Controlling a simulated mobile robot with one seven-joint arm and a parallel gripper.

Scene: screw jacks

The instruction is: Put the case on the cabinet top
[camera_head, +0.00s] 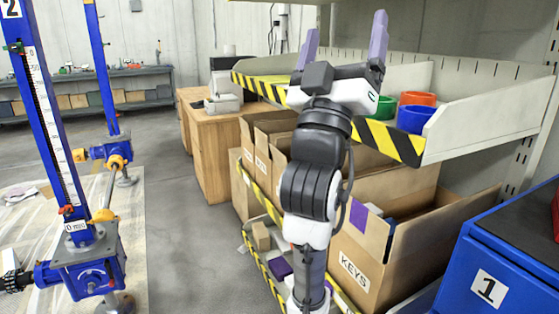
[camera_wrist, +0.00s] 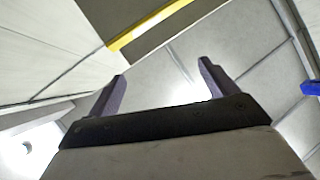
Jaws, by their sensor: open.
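My gripper (camera_head: 343,45) is raised in front of the shelf, with its two purple fingers pointing up and spread wide. In the wrist view my gripper (camera_wrist: 162,72) has nothing between its fingers, and behind them are pale panels. No object is clearly recognisable as the case. A light grey box-like item (camera_head: 222,101) stands on a wooden cabinet (camera_head: 212,134) left of my arm, apart from the gripper. A blue cabinet (camera_head: 490,288) marked 1 stands at the lower right, and its dark top (camera_head: 525,222) is partly cut off by the frame.
A shelf with a yellow-black striped edge (camera_head: 395,141) holds green (camera_head: 386,107), orange (camera_head: 418,98) and blue (camera_head: 414,119) rings. Below it are open cardboard boxes, one labelled KEYS (camera_head: 358,268). Blue screw jacks (camera_head: 88,268) stand at left. Grey floor (camera_head: 185,245) lies clear between.

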